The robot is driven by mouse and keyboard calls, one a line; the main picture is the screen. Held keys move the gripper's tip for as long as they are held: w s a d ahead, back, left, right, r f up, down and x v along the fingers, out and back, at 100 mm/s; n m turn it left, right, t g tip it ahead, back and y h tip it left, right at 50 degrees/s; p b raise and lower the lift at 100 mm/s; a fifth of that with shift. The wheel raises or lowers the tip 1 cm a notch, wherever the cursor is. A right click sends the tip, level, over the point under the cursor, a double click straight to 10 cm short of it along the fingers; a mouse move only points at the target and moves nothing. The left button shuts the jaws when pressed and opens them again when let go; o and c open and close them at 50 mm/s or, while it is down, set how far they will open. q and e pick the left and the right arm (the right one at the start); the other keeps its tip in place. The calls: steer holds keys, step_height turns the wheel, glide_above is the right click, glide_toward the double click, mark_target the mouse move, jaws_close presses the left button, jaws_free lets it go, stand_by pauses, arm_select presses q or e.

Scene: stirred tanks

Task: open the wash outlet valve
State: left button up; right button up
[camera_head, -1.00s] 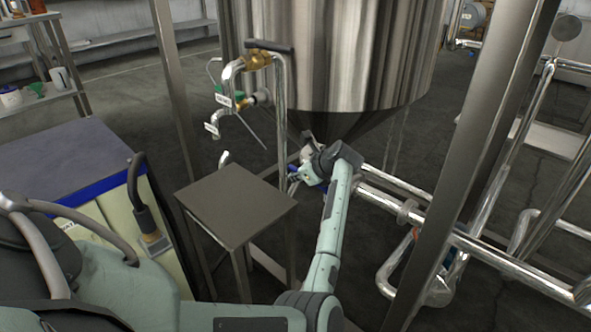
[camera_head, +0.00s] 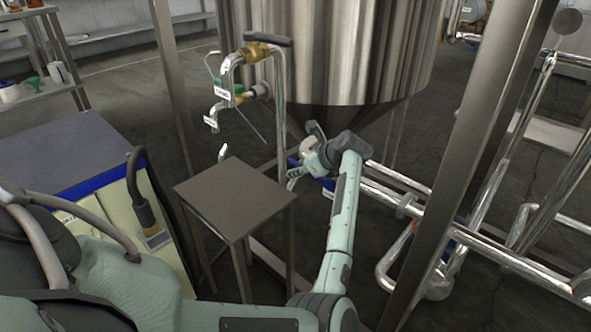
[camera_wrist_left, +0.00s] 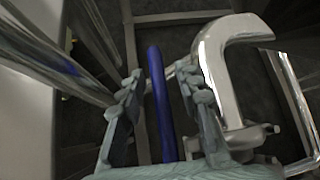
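A valve lever with a blue handle (camera_wrist_left: 159,100) runs lengthwise between the fingers of my left gripper (camera_wrist_left: 160,82) in the left wrist view. The fingers are apart, one on each side of the handle, and do not appear closed on it. A curved steel pipe (camera_wrist_left: 222,75) is just right of the right finger. In the head view my left gripper (camera_head: 299,176) is below the tank cone, beside the small table, and a bit of blue (camera_head: 292,162) shows by it. The valve body is mostly hidden behind my gripper and wrist. My right gripper is not in view.
The steel tank (camera_head: 330,55) stands above. A brass valve with a dark handle (camera_head: 268,41) and a small green valve (camera_head: 240,94) with tags are at its left. A small steel table (camera_head: 235,198) stands close by my arm. Pipes (camera_head: 440,225) and a frame post (camera_head: 470,170) are at right.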

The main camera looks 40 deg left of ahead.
arm_select(q)
steer(key=v, duration=0.9)
